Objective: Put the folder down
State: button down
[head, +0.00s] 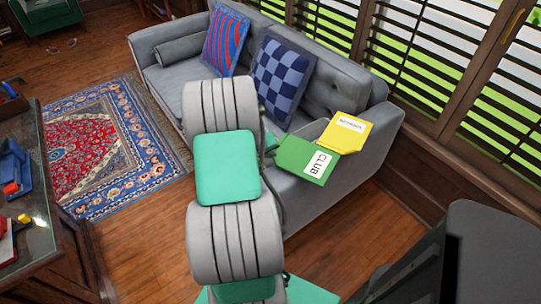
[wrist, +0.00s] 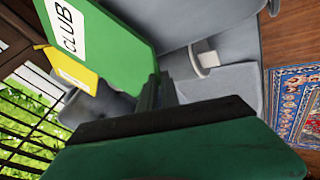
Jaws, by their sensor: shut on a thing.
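A green folder (head: 298,157) with a white label reading CLUB is held over the right end of the grey sofa (head: 368,150). The folder also fills the upper left of the wrist view (wrist: 115,45). My gripper (wrist: 157,90) is shut on the folder's edge. In the head view my own arm hides most of the gripper. A yellow folder (head: 343,138) with a white label is just behind the green one, at the sofa's right arm. It shows partly behind the green folder in the wrist view (wrist: 88,80). I cannot tell whether the two folders touch.
A red and blue cushion (head: 226,40) and a checked blue cushion (head: 282,78) lean on the sofa's back. A patterned rug (head: 100,150) lies at left, beside a glass-topped desk (head: 40,225). Slatted windows (head: 430,60) stand behind the sofa. A dark object (head: 490,250) is at lower right.

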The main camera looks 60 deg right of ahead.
jog(key=shift+f, duration=0.7)
jog(key=shift+f, duration=0.15)
jog(key=c, duration=1.6)
grip_release()
